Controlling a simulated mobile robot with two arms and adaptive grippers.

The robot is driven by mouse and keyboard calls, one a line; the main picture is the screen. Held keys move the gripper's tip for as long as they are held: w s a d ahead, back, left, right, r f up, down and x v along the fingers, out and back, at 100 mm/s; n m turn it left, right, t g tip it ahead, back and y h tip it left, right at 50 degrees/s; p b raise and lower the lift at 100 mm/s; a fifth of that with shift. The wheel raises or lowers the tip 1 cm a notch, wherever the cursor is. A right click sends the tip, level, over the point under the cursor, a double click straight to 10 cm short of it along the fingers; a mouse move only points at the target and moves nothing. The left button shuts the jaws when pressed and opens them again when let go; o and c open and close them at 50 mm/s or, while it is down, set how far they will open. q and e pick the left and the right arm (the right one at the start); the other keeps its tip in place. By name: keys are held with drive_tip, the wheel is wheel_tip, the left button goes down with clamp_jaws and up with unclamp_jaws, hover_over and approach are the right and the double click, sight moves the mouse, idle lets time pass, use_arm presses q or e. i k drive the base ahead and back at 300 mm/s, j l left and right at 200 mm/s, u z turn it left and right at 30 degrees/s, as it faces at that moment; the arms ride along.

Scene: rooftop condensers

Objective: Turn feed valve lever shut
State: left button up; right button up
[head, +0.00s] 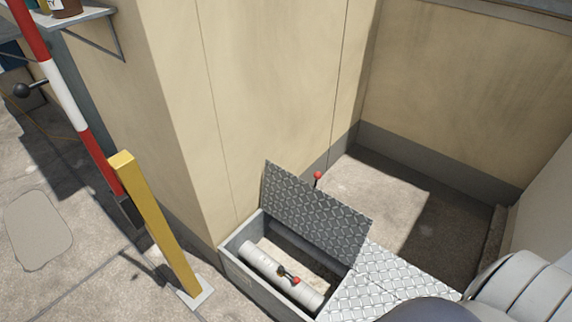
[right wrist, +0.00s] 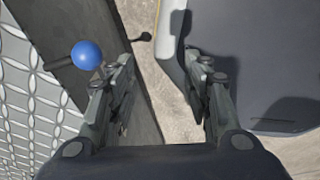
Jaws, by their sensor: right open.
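In the head view a floor box (head: 266,287) stands open at the wall, its tread-plate lid (head: 312,215) tilted up. Inside lies a pale pipe (head: 262,261) with a small valve and a red-tipped lever (head: 295,281) at its middle. Which way the lever points relative to the pipe is too small to tell. My right gripper (right wrist: 162,97) shows in the right wrist view, open, with nothing between its fingers. A blue ball knob (right wrist: 87,54) is just beyond and left of its left finger. My left gripper is not in view.
A red ball knob (head: 318,176) shows at the lid's upper edge. Tread plate (head: 385,285) lies right of the box. A yellow post (head: 158,225) and red-white barrier pole (head: 66,95) stand at left. Beige walls (head: 265,80) close in behind.

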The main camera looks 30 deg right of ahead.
sight(281, 268)
drive_tip(key=z, duration=0.9)
